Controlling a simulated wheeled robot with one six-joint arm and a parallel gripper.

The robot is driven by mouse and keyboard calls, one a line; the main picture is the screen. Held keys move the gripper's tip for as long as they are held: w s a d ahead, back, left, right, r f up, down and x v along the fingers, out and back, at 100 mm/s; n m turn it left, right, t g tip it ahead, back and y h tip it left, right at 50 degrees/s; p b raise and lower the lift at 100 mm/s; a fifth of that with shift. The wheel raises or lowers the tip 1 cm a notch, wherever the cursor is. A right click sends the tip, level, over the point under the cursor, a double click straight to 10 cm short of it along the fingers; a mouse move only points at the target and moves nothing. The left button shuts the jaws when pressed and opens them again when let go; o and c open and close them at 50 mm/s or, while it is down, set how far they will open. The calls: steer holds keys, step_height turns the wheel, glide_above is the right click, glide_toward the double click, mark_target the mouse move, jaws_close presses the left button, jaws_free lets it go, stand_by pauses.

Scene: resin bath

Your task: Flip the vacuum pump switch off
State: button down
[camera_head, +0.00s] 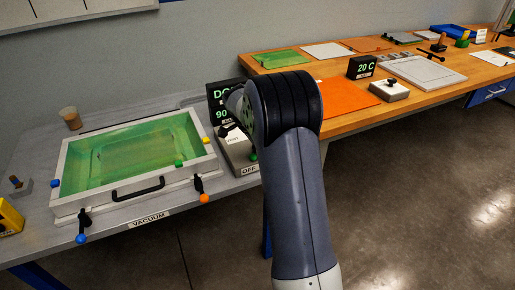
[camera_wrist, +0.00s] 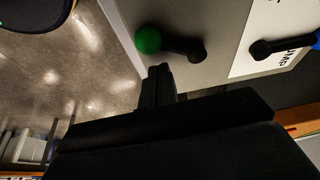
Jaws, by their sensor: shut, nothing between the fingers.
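The vacuum pump box (camera_head: 240,155) is a pale unit right of the resin bath, with a sign reading OFF (camera_head: 249,170) at its front edge. A green ball knob (camera_head: 253,157) shows on it beside my arm. In the wrist view the switch lever has a green ball (camera_wrist: 147,40) on a black stem, which runs right to a pivot on the pale box face (camera_wrist: 225,20). My gripper (camera_wrist: 158,72) is shut and empty, with its fingertips just below the green ball in the picture; I cannot tell whether they touch. My arm hides the gripper in the head view.
A second black lever (camera_wrist: 262,50) sits on a white label reading PUMP. The green-filled bath (camera_head: 62,200) has coloured levers on its rim and a VACUUM label in front. A dark display (camera_head: 220,97) stands behind the pump. A wooden bench (camera_head: 340,122) lies right.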

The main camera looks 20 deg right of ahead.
steer(key=shift+w+d+r, duration=0.2)
steer(key=shift+d+r, duration=0.65)
steer(key=shift+d, duration=0.3)
steer(key=v, duration=0.8)
steer(key=shift+a+r, duration=0.3)
steer(key=shift+s, duration=0.1)
